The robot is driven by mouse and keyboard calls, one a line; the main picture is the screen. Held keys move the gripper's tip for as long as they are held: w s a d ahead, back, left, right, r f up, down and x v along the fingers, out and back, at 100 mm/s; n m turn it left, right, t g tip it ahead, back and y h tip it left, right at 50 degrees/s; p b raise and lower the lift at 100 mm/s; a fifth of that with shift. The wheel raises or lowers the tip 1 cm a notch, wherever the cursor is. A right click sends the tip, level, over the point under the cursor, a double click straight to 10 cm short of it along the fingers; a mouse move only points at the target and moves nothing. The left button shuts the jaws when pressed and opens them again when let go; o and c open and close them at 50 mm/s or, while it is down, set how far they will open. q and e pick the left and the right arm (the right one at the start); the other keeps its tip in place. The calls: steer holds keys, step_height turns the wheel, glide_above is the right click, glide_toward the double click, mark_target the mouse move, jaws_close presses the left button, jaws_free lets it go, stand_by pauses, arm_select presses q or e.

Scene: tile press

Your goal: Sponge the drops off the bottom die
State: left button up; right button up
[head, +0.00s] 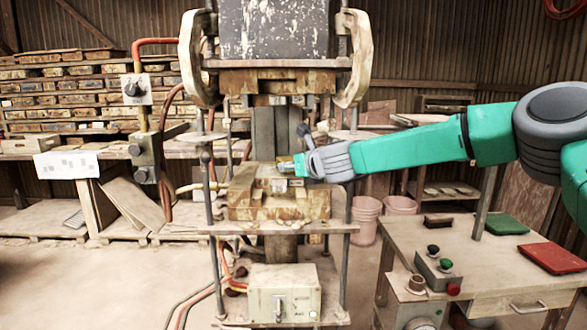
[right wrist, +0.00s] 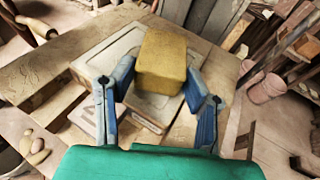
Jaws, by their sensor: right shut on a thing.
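The bottom die (head: 280,207) is a worn, brownish block on the lower plate of the press. In the right wrist view its pale panelled top (right wrist: 105,55) lies under and around the sponge. My right gripper (head: 300,165) reaches in from the right over the die. Its blue fingers (right wrist: 160,75) are shut on a yellow block-shaped sponge (right wrist: 162,58). The sponge is close above the die or on it; I cannot tell if they touch. The gripper and sponge hide part of the die top. I cannot make out any drops. My left gripper is not in view.
The upper die (head: 278,82) hangs above my gripper. Press rods (head: 208,190) stand at both sides. A side table (head: 450,262) at right holds a button box (head: 440,272), a red pad (head: 552,257) and a green pad (head: 506,224). Pink buckets (head: 366,215) stand behind.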

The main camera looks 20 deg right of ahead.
steer(key=shift+s+a+f+b, duration=0.15)
steer(key=shift+s+a+b, duration=0.15)
steer(key=shift+s, duration=0.3)
steer(key=shift+s, duration=0.15)
steer(key=shift+s+a+b, duration=0.2)
steer(key=shift+s+b, duration=0.15)
steer(key=shift+s, duration=0.4)
